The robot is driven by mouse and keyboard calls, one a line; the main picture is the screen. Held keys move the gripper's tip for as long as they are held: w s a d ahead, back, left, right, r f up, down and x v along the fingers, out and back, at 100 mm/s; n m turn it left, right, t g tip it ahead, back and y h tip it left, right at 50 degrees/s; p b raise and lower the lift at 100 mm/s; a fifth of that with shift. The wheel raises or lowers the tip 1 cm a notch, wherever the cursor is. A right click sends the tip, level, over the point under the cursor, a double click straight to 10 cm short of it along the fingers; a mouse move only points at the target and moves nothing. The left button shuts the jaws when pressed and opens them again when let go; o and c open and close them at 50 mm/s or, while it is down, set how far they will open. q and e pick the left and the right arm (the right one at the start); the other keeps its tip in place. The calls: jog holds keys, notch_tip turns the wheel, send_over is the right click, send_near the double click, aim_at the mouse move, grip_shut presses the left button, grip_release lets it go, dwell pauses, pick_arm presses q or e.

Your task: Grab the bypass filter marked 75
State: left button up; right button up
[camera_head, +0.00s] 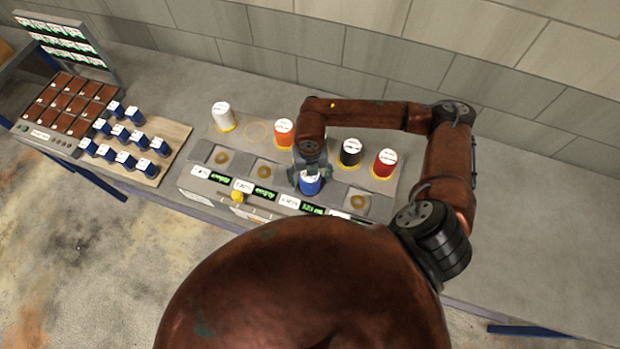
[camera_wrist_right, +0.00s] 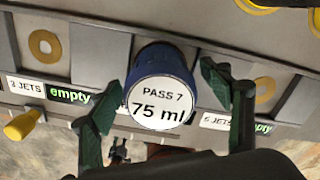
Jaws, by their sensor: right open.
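The bypass filter (camera_head: 310,184) is a blue can with a white top in a front slot of the grey bench fixture. In the right wrist view, the filter (camera_wrist_right: 163,62) shows "PASS 7" and "75 ml" on its white face. My right gripper (camera_head: 311,172) is over this filter in the head view. In the right wrist view, the open green fingers of my right gripper (camera_wrist_right: 162,88) stand on either side of the can, with gaps visible. Whether a finger touches it cannot be told. My left gripper is not in view.
Behind stand a white can (camera_head: 222,117), an orange can (camera_head: 284,134), a black can (camera_head: 350,154) and a red can (camera_head: 385,164). Neighbouring front slots, one here (camera_wrist_right: 45,45), are empty, with "empty" displays. A yellow knob (camera_wrist_right: 22,125) sticks out in front. Several blue-and-white pieces stand on a board (camera_head: 172,140) at left.

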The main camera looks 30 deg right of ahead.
jog(key=c, duration=1.8)
jog(key=shift+r, duration=0.1)
